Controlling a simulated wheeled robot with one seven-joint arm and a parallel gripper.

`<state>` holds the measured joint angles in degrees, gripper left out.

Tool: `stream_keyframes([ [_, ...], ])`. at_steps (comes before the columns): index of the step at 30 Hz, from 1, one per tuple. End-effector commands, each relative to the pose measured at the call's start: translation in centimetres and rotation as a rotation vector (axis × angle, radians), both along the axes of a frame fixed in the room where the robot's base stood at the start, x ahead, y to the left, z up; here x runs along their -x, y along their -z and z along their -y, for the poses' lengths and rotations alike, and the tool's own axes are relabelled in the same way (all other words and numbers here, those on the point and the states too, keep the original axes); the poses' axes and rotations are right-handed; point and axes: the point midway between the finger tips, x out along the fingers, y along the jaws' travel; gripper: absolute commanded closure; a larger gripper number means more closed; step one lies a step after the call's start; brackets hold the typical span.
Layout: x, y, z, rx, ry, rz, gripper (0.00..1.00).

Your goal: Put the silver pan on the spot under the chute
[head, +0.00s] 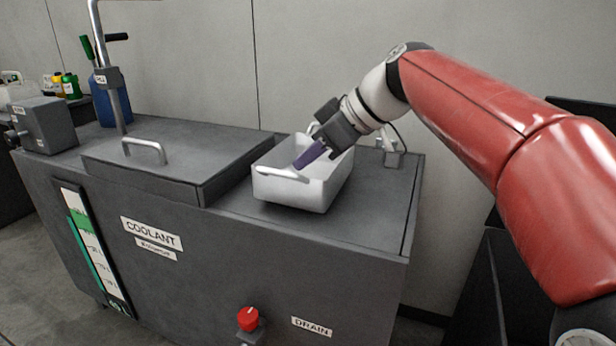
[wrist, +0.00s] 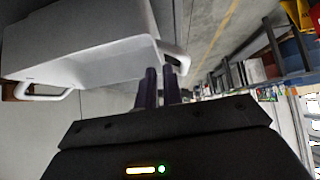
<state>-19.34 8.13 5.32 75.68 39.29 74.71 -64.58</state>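The silver pan (head: 318,193) is a pale, rectangular, open pan with a bar handle at each end. In the head view it is at the right part of the coolant tank's top; I cannot tell whether its base touches the top. My gripper (head: 301,164) reaches over the pan from the upper right, its purple fingers pointing down-left at the near handle. In the wrist view the pan (wrist: 85,45) fills the upper left, and my gripper (wrist: 161,70) has its fingers close together at one handle, seemingly shut on it. The contact is partly hidden. No chute or spot is clearly recognisable.
The dark coolant tank (head: 370,215) has a raised lid with a handle (head: 145,150) left of the pan. A pipe (head: 112,75), a blue container (head: 118,100) and a grey box (head: 45,125) stand farther left. A small fitting (head: 392,155) is at the back right. A wall is close behind.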

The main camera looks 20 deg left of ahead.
Motion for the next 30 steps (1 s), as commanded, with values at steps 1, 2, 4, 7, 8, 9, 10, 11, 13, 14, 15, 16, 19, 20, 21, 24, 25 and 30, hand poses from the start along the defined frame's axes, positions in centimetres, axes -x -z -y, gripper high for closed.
stream_keyframes([
  [1, 0.0, 0.5, -0.4, 0.002, -0.001, -0.003, 0.92],
  [2, 0.0, 0.8, -0.7, 0.002, -0.001, -0.002, 0.92],
  [4, 0.0, 1.4, -1.2, 0.002, -0.001, -0.004, 0.92],
  [7, 0.0, 2.4, -2.1, 0.003, -0.001, -0.004, 0.92],
  [8, 0.0, 2.8, -2.5, 0.003, -0.001, -0.004, 0.92],
  [9, 0.0, 3.3, -2.9, 0.003, 0.000, -0.004, 0.92],
  [10, 0.0, 3.6, -3.2, 0.003, 0.000, -0.004, 0.92],
  [11, 0.0, 3.8, -3.5, 0.003, 0.001, -0.003, 0.92],
  [13, -0.1, 4.4, -4.0, 0.003, 0.001, -0.003, 0.92],
  [14, -0.1, 4.5, -4.2, 0.003, 0.002, -0.002, 0.92],
  [15, -0.2, 4.7, -4.3, 0.003, 0.004, -0.002, 0.92],
  [16, -0.2, 4.8, -4.4, 0.003, 0.004, -0.002, 0.92],
  [19, -0.2, 4.8, -4.4, 0.002, 0.004, -0.002, 0.92],
  [20, -0.2, 4.8, -4.4, 0.002, 0.005, -0.001, 0.92],
  [21, -0.2, 4.8, -4.4, 0.002, 0.005, -0.001, 0.92],
  [24, -0.2, 4.8, -4.4, 0.002, 0.005, -0.001, 1.00],
  [25, -0.2, 4.8, -4.4, 0.002, 0.005, -0.001, 1.00],
  [30, -0.2, 4.7, -4.4, 0.002, 0.005, -0.001, 1.00],
])
